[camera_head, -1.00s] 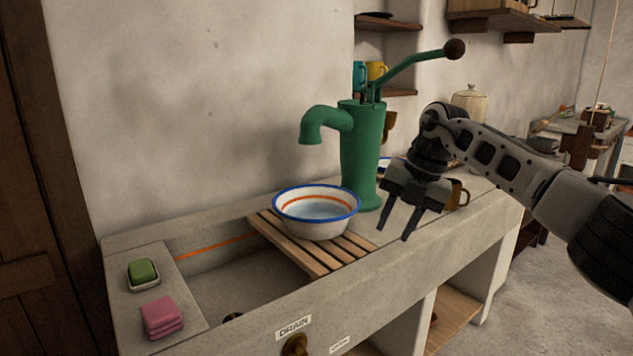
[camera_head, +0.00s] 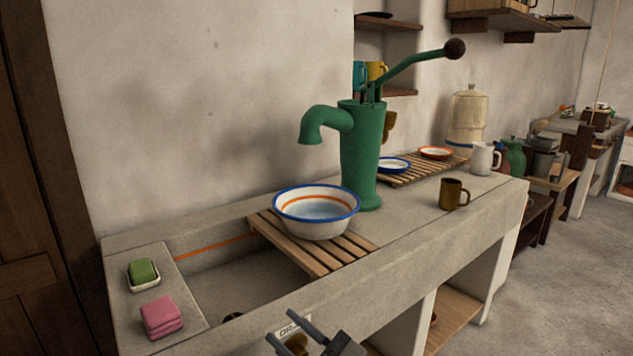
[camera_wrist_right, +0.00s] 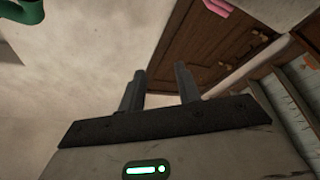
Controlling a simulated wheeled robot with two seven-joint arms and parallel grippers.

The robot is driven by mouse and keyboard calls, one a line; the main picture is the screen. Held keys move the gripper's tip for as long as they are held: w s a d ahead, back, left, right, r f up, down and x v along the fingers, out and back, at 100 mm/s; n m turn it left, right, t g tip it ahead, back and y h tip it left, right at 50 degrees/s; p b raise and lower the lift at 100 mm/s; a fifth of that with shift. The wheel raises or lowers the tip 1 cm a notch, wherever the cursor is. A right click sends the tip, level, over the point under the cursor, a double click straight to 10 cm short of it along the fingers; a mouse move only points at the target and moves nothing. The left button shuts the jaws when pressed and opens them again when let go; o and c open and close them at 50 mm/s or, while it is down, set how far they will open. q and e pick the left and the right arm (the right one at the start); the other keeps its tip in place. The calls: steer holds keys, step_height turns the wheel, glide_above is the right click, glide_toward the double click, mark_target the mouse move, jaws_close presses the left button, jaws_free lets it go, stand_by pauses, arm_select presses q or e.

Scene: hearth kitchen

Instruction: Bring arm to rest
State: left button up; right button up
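My right gripper (camera_head: 294,331) is low at the bottom edge of the head view, in front of the sink's front face near the drain label. Its two fingers are apart with nothing between them. In the right wrist view the fingers (camera_wrist_right: 160,88) also stand apart and empty, with the wall and a brown wooden door beyond. Most of the right arm is out of the head view. My left gripper shows in neither view.
The stone sink (camera_head: 237,335) spans the front. An enamel basin (camera_head: 316,228) sits on its wooden slats beside a green pump (camera_head: 360,160). A brown mug (camera_head: 453,194) stands on the right counter. Green soap (camera_head: 143,270) and pink cloths (camera_head: 161,317) lie at the left.

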steer(key=s+d+f+m+g+h+p, duration=0.1)
steer(key=s+d+f+m+g+h, duration=0.1)
steer(key=s+d+f+m+h, duration=1.1)
steer(key=s+d+f+m, duration=0.2)
steer(key=s+d+f, duration=0.1)
steer(key=s+d, duration=0.1)
steer(key=shift+s+d+g+p, duration=0.3)
steer(key=shift+s+p, duration=0.05)
steer(key=shift+s, duration=0.25)
